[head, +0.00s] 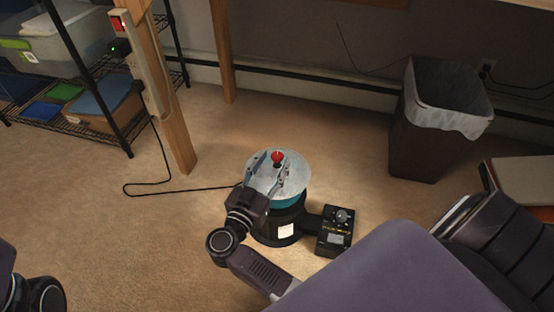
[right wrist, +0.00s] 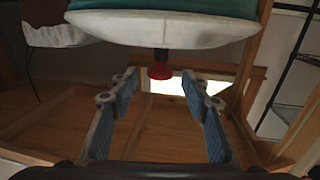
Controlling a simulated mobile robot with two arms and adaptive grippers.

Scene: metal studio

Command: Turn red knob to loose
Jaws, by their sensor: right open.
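The red knob (head: 277,157) stands upright on the round grey lid (head: 297,163) of a dark drum-shaped machine with a teal band (head: 290,201). My right gripper (head: 273,165) is open over the lid, one finger on each side of the line to the knob. In the right wrist view, which is turned over, the red knob (right wrist: 160,71) shows between the two blue-padded fingertips (right wrist: 160,77), with a gap on each side. The fingers are not closed on it. How far the knob lies between the tips in depth is unclear. My left gripper is out of view.
A black control box (head: 336,243) with a dial sits right of the machine. A black cord (head: 165,193) runs left to a wooden post (head: 170,120). A wire shelf (head: 95,95) stands left, a lined bin (head: 430,130) right. Carpet between is clear.

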